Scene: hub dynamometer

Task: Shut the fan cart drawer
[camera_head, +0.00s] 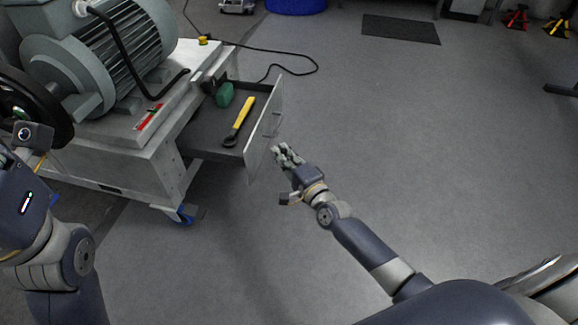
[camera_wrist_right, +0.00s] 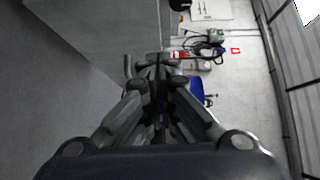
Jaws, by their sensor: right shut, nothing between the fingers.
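The fan cart (camera_head: 120,165) stands at the left in the head view, with a large grey fan motor (camera_head: 100,60) on top. Its drawer (camera_head: 198,136) is pulled out to the right. A yellow-handled tool (camera_head: 240,120) and a green item (camera_head: 225,94) lie in it. The drawer's front panel (camera_head: 263,130) carries a thin handle. My right gripper (camera_head: 277,151) is shut and empty, just right of the panel's near part; I cannot tell whether it touches. The right wrist view shows its fingers (camera_wrist_right: 158,70) beside a grey panel (camera_wrist_right: 95,35). My left arm shows, but its fingers do not.
A black cable (camera_head: 300,56) lies on the floor behind the drawer. A dark mat (camera_head: 400,29), a blue round container (camera_head: 296,5) and red and yellow stands (camera_head: 516,17) are farther back. The floor right of the drawer is clear.

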